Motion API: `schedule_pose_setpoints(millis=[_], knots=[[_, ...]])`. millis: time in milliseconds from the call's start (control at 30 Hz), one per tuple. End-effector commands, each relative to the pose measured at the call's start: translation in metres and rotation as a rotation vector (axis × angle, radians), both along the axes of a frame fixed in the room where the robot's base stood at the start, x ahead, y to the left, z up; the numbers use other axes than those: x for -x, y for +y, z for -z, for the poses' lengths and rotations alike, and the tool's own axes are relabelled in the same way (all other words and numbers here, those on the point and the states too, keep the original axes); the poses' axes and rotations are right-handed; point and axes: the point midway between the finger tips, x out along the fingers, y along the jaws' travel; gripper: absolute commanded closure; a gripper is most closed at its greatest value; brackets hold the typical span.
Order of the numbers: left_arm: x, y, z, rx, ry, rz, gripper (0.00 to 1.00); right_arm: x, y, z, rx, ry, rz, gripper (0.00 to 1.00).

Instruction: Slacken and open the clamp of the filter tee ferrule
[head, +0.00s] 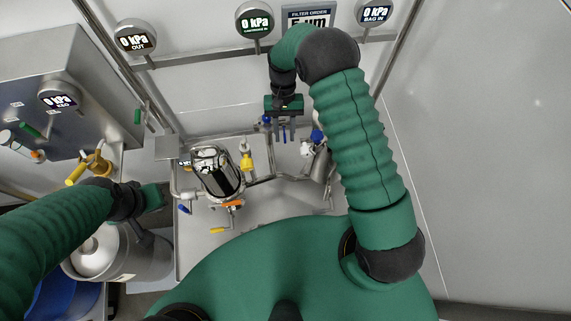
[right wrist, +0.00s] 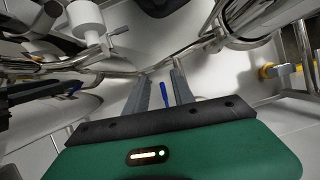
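My right gripper (head: 285,137) hangs over the pipework at the back of the steel bench. In the right wrist view its two grey fingers (right wrist: 160,88) are apart, with a small blue handle (right wrist: 163,92) showing between them. I cannot tell whether the handle is between the fingertips or beyond them. No finger visibly grips it. The clamp of the filter tee ferrule cannot be made out for certain in either view. My left gripper (head: 152,197) is at the left, above the steel keg; its fingers are not clear.
A glossy cylindrical vessel (head: 218,178) stands left of my right gripper, with a yellow-handled valve (head: 246,158) beside it and an orange handle (head: 232,204) below. A steel cylinder (head: 321,163) is at the right. Pipes (right wrist: 205,45) crowd the right gripper. Gauges (head: 254,20) line the wall.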

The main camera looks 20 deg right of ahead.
Motion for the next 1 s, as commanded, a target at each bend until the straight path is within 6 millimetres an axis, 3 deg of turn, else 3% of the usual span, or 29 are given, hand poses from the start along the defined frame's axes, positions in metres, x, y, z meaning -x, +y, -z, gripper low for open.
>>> schedule_pose_setpoints(millis=[300, 500, 667, 1000], knots=[[0.0, 0.0, 0.01, 0.0, 0.0, 0.0, 1.0, 0.085, 0.034, -0.008, -0.001, 0.0, -0.003, 0.7], [0.0, 0.0, 0.014, 0.0, 0.0, 0.0, 1.0, 0.122, 0.05, -0.012, 0.0, -0.001, -0.002, 0.7], [0.0, 0.0, 0.014, 0.0, 0.0, 0.0, 1.0, 0.132, 0.053, -0.013, -0.001, -0.001, 0.0, 0.7], [0.0, 0.0, 0.014, 0.0, 0.0, 0.0, 1.0, 0.132, 0.053, -0.013, 0.0, 0.0, 0.0, 0.7]])
